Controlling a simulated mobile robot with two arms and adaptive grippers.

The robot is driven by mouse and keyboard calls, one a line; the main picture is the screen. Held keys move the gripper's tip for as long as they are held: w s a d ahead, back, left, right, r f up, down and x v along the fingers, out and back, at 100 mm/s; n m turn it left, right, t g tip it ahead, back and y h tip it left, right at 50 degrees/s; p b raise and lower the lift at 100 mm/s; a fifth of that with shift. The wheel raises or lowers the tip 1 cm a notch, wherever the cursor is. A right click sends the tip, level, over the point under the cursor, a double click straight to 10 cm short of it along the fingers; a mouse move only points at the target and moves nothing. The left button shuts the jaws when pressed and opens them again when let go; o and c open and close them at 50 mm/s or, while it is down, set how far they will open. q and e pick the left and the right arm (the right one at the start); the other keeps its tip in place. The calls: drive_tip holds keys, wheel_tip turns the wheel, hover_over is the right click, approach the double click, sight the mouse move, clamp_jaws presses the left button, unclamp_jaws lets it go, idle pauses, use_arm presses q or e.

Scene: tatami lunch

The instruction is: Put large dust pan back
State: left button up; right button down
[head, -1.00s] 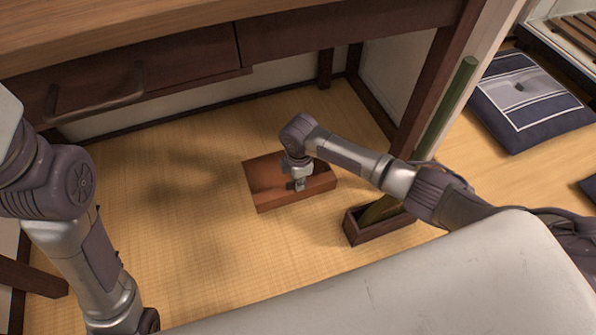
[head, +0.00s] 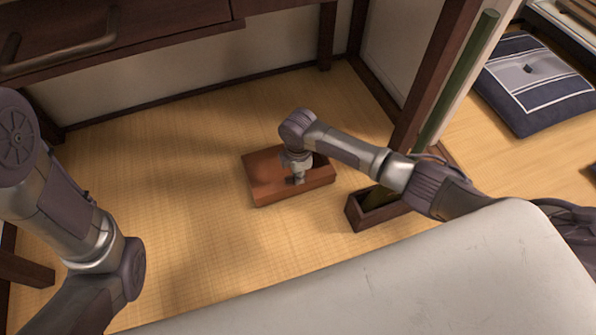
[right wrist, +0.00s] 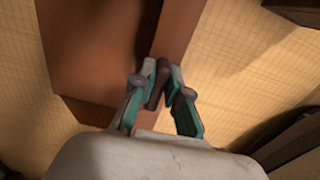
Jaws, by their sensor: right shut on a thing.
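In the right wrist view, the fingers (right wrist: 158,82) close around a thin dark part of the dust pan (right wrist: 95,45); the exact grip is partly hidden. I cannot tell whether the pan is lifted off the mat. My left arm stands at the left of the head view, with its gripper out of the picture.
A narrow dark wooden box (head: 372,212) stands just right of the pan, partly under my right forearm. A blue cushion (head: 530,85) lies at right. Tatami (head: 150,150) left of the pan is clear.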

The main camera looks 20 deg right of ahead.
drive_tip(key=shift+f, duration=0.4)
drive_tip(key=c, duration=1.1)
unclamp_jaws()
wheel_tip(320, 180, up, 12)
drive_tip(key=shift+s, duration=0.15)
